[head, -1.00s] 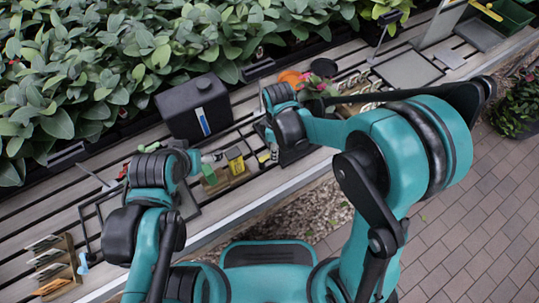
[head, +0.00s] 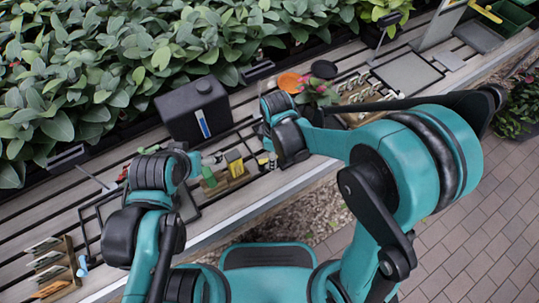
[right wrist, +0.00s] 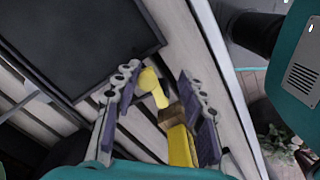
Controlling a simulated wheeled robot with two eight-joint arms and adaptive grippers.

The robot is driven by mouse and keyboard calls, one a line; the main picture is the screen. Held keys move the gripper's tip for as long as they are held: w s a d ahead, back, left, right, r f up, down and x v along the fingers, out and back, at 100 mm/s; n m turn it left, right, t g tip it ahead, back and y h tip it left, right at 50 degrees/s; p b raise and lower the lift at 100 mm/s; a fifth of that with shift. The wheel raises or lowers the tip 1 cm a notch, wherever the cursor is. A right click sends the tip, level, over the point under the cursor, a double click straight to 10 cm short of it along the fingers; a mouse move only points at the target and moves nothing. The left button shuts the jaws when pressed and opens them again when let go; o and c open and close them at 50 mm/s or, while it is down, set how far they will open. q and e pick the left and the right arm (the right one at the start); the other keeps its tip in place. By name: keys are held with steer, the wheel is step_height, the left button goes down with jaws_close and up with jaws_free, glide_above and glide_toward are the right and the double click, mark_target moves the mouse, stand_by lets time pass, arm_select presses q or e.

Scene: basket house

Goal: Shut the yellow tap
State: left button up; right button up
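A small yellow tap (right wrist: 152,88) shows between the two fingers of my right gripper (right wrist: 160,107) in the right wrist view. The gripper is open, with a finger on each side and space around the tap; I cannot tell whether either finger touches it. In the head view a small yellow part (head: 262,161) shows beside my right gripper (head: 272,150), low over the bench. My left arm is bent over the bench at the left; its fingers are mostly hidden behind its wrist.
A yellow box (right wrist: 180,147) on a wooden holder stands close to the right gripper. A green bottle (head: 208,176) stands left of it.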

arm_select(q)
steer(key=shift+a, duration=0.1)
arm_select(e)
steer(key=shift+s+a, duration=0.25)
steer(key=shift+s, duration=0.6)
steer(key=shift+s+a, duration=0.25)
steer(key=shift+s, duration=0.6)
steer(key=shift+s+a, duration=0.25)
steer(key=shift+s, duration=0.6)
steer(key=shift+w+d, duration=0.1)
steer(key=shift+w, duration=0.25)
arm_select(q)
steer(key=shift+r, duration=0.1)
arm_select(e)
steer(key=shift+r, duration=0.15)
arm_select(q)
step_height(320, 180, up, 6)
steer(key=p, duration=0.5)
steer(key=shift+f+p, duration=0.25)
steer(key=shift+p, duration=0.1)
arm_select(e)
step_height(320, 180, up, 7)
steer(key=s+d+r+m+t, duration=0.2)
steer(key=d+r+m+t, duration=0.4)
steer(key=d+r+m, duration=0.6)
steer(key=d+m, duration=0.2)
steer(key=d, duration=0.1)
steer(key=shift+s+d+r+t, duration=0.25)
steer(key=shift+s+d+t, duration=0.1)
steer(key=shift+s+t, duration=0.05)
